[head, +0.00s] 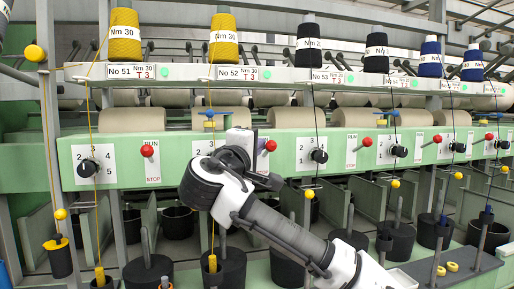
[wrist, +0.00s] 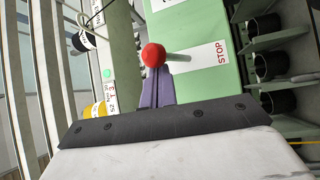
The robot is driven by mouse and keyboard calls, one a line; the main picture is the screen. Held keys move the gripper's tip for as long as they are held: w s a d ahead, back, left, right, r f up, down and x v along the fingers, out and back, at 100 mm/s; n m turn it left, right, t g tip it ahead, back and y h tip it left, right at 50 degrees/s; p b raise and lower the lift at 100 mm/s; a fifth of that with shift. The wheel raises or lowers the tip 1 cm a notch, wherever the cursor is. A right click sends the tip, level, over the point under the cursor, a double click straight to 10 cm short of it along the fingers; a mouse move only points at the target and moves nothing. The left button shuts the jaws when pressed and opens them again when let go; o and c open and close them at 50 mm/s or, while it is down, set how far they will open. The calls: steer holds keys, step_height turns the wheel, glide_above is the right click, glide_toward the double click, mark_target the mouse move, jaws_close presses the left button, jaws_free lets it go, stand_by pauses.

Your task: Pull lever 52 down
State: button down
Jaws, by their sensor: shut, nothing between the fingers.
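Lever 52, a red ball (head: 270,145) on a short pale stem, sticks out of the green panel below the label "No 52" (head: 230,73). My arm covers part of the panel just left of it. In the wrist view the red ball (wrist: 153,55) is just beyond the tips of my gripper (wrist: 157,80). The purple fingers are pressed together with nothing between them. I cannot tell whether they touch the ball. The word STOP (wrist: 221,52) shows on the white plate beside the stem; RUN is not readable there. In the head view the fingers are hidden behind my arm.
Lever 51 (head: 147,150) is to the left and lever 53 (head: 367,142) to the right. Black selector knobs (head: 319,156) sit between levers. Yarn cones (head: 224,38) stand above, with threads hanging down in front. Black cans (head: 178,222) stand below.

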steer(key=shift+f+b, duration=0.25)
steer(key=shift+b, duration=0.35)
